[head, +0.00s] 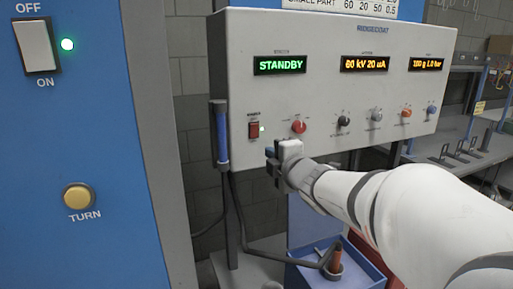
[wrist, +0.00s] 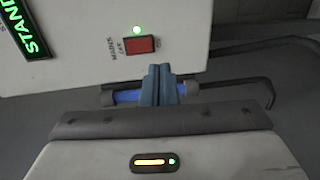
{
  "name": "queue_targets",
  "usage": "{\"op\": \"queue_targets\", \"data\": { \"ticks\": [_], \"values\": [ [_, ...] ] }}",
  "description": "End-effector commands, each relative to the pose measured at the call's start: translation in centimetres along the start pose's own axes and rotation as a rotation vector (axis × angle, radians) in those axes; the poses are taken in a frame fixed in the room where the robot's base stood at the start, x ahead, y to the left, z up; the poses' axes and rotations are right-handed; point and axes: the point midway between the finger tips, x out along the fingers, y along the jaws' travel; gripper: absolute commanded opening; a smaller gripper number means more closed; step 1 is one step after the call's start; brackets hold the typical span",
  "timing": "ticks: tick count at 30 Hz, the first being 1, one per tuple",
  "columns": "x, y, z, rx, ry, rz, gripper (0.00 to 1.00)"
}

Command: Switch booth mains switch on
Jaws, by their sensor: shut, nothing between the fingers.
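A red rocker switch (head: 254,130) sits at the lower left of the grey control box, with a small lit green lamp (head: 262,129) beside it. In the wrist view the red switch (wrist: 140,45) is labelled MAINS, OFF and ON, and its lamp (wrist: 137,30) glows green. I cannot tell which way the rocker is tilted. My gripper (head: 271,153) is just below and right of the switch in the head view. In the wrist view my gripper (wrist: 160,68) has its blue fingers together and empty, apparently apart from the switch.
The control box (head: 340,90) shows a green STANDBY display (head: 280,65) and several knobs. A blue-handled tool (head: 222,135) hangs at its left side. The blue panel at left has a white OFF/ON rocker (head: 36,46) and a yellow TURN button (head: 78,196). A blue bin (head: 370,270) stands below.

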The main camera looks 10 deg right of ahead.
Motion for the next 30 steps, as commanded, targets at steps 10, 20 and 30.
{"op": "queue_targets", "data": {
  "ticks": [10, 20, 30],
  "values": [
    [-4.8, -1.0, 0.0, -0.001, -0.001, 0.0, 0.0],
    [-5.2, -1.1, -0.1, -0.001, 0.001, 0.0, 0.0],
    [-6.1, -3.6, 1.9, 0.25, -0.178, -0.107, 0.0]
  ]
}}
